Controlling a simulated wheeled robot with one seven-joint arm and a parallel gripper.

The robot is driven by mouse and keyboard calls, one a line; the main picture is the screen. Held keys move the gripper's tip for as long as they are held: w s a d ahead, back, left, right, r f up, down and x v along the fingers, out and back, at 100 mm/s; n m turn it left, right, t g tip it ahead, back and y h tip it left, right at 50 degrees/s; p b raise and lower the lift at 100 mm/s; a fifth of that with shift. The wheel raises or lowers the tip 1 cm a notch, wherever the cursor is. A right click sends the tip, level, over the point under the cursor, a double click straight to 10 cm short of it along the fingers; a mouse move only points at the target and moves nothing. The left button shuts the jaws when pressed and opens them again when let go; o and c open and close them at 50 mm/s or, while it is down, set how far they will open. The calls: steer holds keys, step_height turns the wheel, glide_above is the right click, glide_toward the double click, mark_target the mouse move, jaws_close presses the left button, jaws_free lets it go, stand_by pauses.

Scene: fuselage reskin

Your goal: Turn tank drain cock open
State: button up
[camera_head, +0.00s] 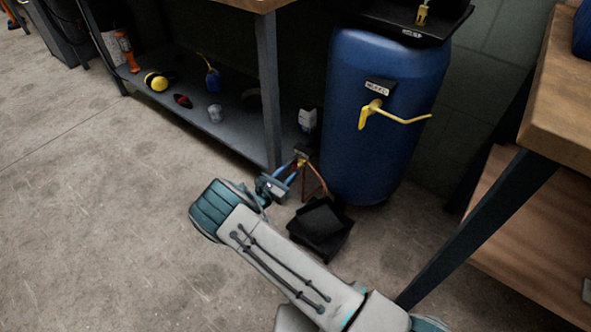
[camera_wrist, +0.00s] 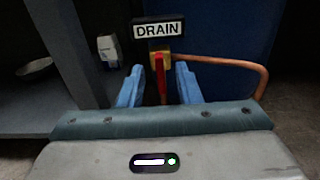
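The drain cock (camera_wrist: 160,61) shows in the wrist view as a brass body with a red lever (camera_wrist: 161,82) hanging straight down, under a black DRAIN sign (camera_wrist: 158,29). A copper pipe (camera_wrist: 232,66) runs from it to the right and bends down. My gripper (camera_wrist: 158,84) is open, its two blue fingers on either side of the lever with a visible gap on each side. I cannot tell how deep the lever sits between them. In the head view my gripper (camera_head: 288,181) is low beside the blue tank (camera_head: 385,140); the cock there is small and partly hidden.
A black tray (camera_head: 320,224) lies on the floor below the cock. A yellow lever valve (camera_head: 376,108) sits on the tank's front. A bench leg (camera_head: 268,90) and low shelf (camera_head: 170,110) with loose items stand left; another bench (camera_head: 560,110) stands right. Floor at left is clear.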

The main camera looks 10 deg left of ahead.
mark_target(295, 166)
steer(key=shift+b+x, duration=0.35)
steer(key=shift+x, duration=1.6)
jaws_close()
